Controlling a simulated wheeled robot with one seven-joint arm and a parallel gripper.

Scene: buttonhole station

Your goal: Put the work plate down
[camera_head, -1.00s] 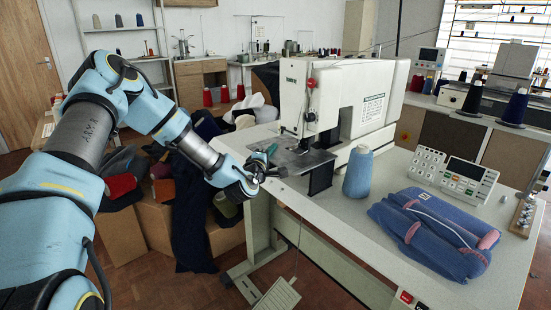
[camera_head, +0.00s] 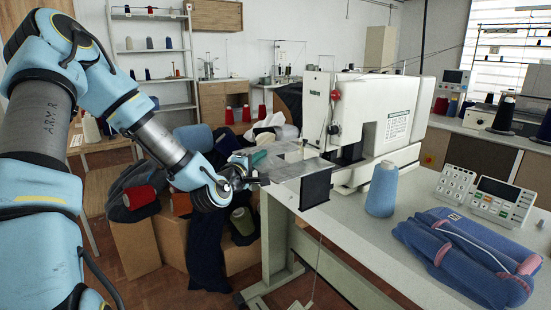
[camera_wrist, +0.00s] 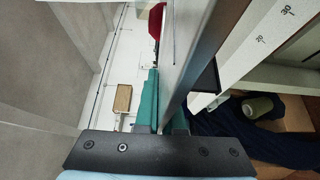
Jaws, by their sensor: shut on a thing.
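The work plate (camera_head: 285,166) is a flat grey metal sheet at the left end of the white sewing machine (camera_head: 375,105), near the table's left edge. My gripper (camera_head: 256,174) is shut on its left edge. In the wrist view the plate (camera_wrist: 188,70) shows nearly edge-on as a long strip running away between the green fingers (camera_wrist: 149,103). A black block (camera_head: 316,188) shows below the plate's right side. I cannot tell whether the plate touches anything underneath.
A blue thread cone (camera_head: 382,190) and folded blue garment (camera_head: 468,255) occupy the table (camera_head: 350,228); a control panel (camera_head: 500,201) stands behind the garment. Boxes with dark cloth (camera_head: 160,240) stand left of the table. A marked scale (camera_wrist: 270,30) shows in the wrist view.

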